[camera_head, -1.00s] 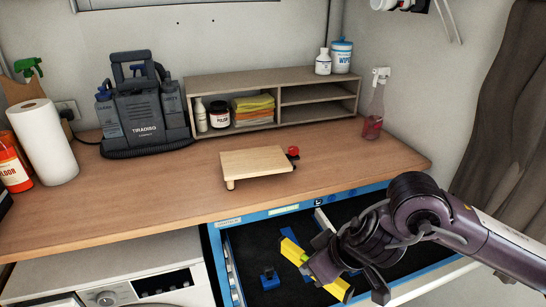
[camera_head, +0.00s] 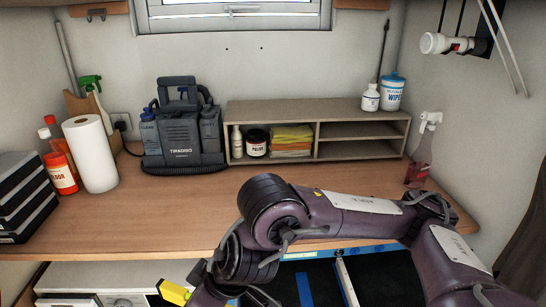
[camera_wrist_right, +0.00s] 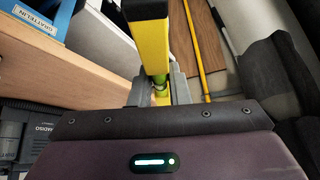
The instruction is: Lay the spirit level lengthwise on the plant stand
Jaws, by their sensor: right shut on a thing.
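The yellow spirit level (camera_head: 175,292) shows only in part at the bottom edge of the head view, in front of the workbench. In the right wrist view the yellow level (camera_wrist_right: 150,40) extends from between the fingers of my right gripper (camera_wrist_right: 158,90), which is shut on it. My right arm crosses the head view from the right, with the gripper low and mostly cut off by the bottom edge. The plant stand cannot be seen, and my arm covers the middle of the worktop. My left gripper is in neither view.
The open blue drawer (camera_head: 345,251) lies below the worktop (camera_head: 160,215). A wooden shelf (camera_head: 316,105) and a grey machine (camera_head: 183,140) stand at the back. A paper towel roll (camera_head: 90,154) stands at the left, and a pink spray bottle (camera_head: 420,162) at the right. The left front worktop is clear.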

